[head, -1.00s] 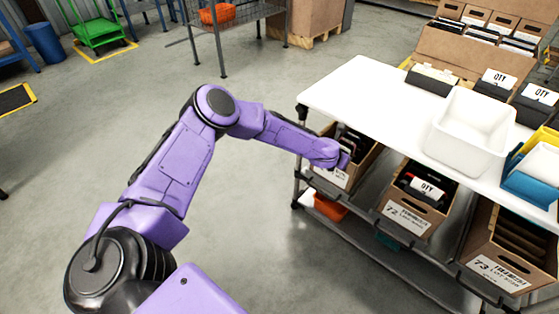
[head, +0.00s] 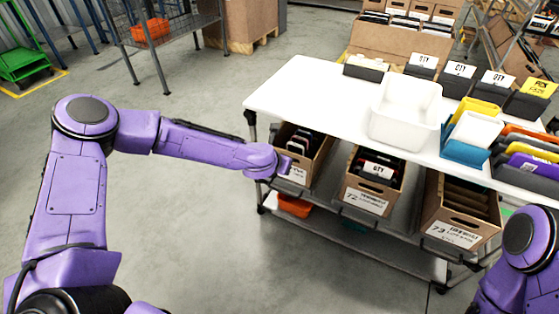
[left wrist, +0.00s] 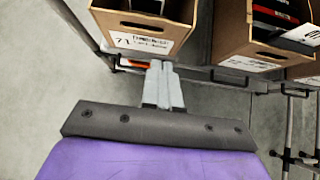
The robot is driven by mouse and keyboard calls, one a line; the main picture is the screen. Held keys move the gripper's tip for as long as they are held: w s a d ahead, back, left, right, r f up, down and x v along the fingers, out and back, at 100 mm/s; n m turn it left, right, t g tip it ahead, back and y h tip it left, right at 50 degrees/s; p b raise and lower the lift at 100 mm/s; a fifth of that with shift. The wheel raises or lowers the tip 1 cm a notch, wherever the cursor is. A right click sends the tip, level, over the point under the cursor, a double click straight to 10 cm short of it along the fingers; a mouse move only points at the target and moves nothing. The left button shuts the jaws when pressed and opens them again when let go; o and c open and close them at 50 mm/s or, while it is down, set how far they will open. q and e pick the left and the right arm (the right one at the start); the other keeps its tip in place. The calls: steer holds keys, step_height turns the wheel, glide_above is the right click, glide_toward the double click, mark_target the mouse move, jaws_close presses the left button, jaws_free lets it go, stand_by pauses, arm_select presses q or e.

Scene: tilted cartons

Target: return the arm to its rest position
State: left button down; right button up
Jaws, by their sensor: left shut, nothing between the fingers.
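My left arm (head: 200,140) reaches in from the left in the head view. Its gripper (head: 286,164) is by the front of the leftmost tilted carton (head: 294,175), labelled 71. In the left wrist view the fingers of my left gripper (left wrist: 162,72) are together, with nothing between them. They are outside carton 71 (left wrist: 150,38), just in front of its labelled face and over the shelf edge. Whether they touch the shelf rail is unclear. Part of my right arm (head: 530,245) shows at the lower right; its gripper is out of view.
Carton 72 (head: 364,196) and carton 73 (head: 452,232) sit tilted on the lower shelf. The white tabletop (head: 300,88) above holds a white bin (head: 405,112) and coloured bins. An orange bin (head: 294,206) is below. Open floor (head: 190,230) lies left of the rack.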

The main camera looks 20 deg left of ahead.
arm_select(q)
steer(key=s+a+f+m+g+y, duration=0.1)
steer(key=s+f+m, duration=0.5)
steer(key=s+m, duration=0.3)
steer(key=s+a+f+m+g+y, duration=0.15)
steer(key=s+f+m, duration=0.45)
steer(key=s, duration=0.6)
steer(key=s+a+f+m+g+y, duration=0.1)
steer(key=s+f+m+g, duration=0.1)
steer(key=s+f+m, duration=0.55)
steer(key=s+a+r+m+g, duration=0.25)
steer(key=s+a+m, duration=0.35)
steer(key=s, duration=0.5)
step_height(320, 180, up, 12)
steer(key=t+p, duration=0.1)
steer(key=p, duration=1.2)
steer(key=shift+r+y, duration=0.2)
steer(key=shift+y, duration=0.25)
steer(key=shift+n, duration=0.25)
